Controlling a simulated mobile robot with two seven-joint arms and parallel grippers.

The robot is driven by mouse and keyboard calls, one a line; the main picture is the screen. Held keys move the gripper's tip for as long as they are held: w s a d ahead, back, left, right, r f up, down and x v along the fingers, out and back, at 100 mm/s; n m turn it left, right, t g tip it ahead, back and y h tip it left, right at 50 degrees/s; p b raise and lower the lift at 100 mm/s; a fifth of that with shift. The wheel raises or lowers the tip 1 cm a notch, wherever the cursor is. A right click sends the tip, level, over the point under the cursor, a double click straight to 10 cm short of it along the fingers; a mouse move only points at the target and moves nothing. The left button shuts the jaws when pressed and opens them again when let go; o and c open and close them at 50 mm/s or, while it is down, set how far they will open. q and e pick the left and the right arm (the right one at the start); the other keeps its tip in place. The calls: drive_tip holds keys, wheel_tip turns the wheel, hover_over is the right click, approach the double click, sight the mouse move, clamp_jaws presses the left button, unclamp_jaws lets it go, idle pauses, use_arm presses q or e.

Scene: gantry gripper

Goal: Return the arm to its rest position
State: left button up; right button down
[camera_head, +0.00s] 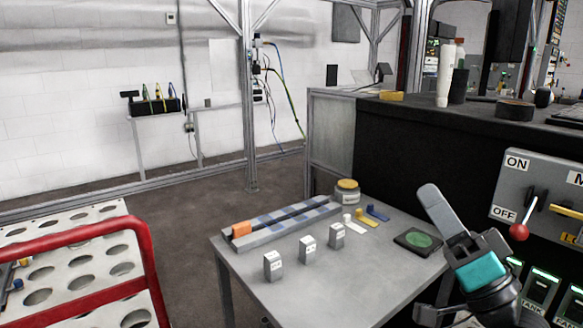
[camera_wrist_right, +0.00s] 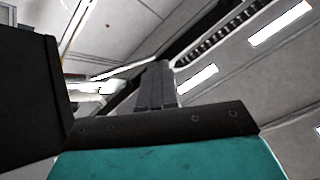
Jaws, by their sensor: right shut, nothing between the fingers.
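My right gripper (camera_head: 430,192) is in the head view at the right, raised above the right side of the grey table (camera_head: 330,285). Its fingers are together, point up and to the left, and hold nothing. In the right wrist view the shut fingers (camera_wrist_right: 155,85) stand against the ceiling and its lights. My right arm comes in from the lower right corner of the head view. My left gripper is not in view.
On the table are a grey rail with an orange block (camera_head: 241,229), several small grey blocks (camera_head: 307,249) and a green round pad (camera_head: 418,240). A panel with a red-knobbed lever (camera_head: 519,232) stands close right of the gripper. A red-railed rack (camera_head: 150,250) is at left.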

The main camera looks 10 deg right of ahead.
drive_tip(key=a+f+n+g, duration=0.3)
drive_tip(key=f+n+g, duration=0.35)
drive_tip(key=f, duration=0.75)
drive_tip(key=s+d+f+n+g+h, duration=0.2)
drive_tip(key=s+d+f+g+h, duration=0.1)
drive_tip(key=f, duration=0.5)
drive_tip(key=s+d+f+n+g+h, duration=0.2)
drive_tip(key=s+f+h, duration=0.1)
drive_tip(key=f, duration=0.5)
drive_tip(key=s+d+f+n+g+h, duration=0.3)
drive_tip(key=s+f, duration=0.1)
drive_tip(key=f, duration=0.4)
drive_tip(key=a+m+t+y, duration=0.1)
drive_tip(key=a+m+t, duration=0.1)
drive_tip(key=a+m, duration=1.1)
use_arm(q)
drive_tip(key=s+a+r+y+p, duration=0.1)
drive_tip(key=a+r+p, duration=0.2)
drive_tip(key=p, duration=0.7)
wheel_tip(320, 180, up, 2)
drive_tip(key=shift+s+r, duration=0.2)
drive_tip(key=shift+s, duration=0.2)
use_arm(e)
drive_tip(key=r+n, duration=0.1)
drive_tip(key=s+r+n, duration=0.1)
drive_tip(key=r, duration=0.1)
drive_tip(key=r+n+h, duration=0.1)
drive_tip(key=r+n, duration=0.1)
drive_tip(key=shift+s+a, duration=0.1)
drive_tip(key=shift+s, duration=0.15)
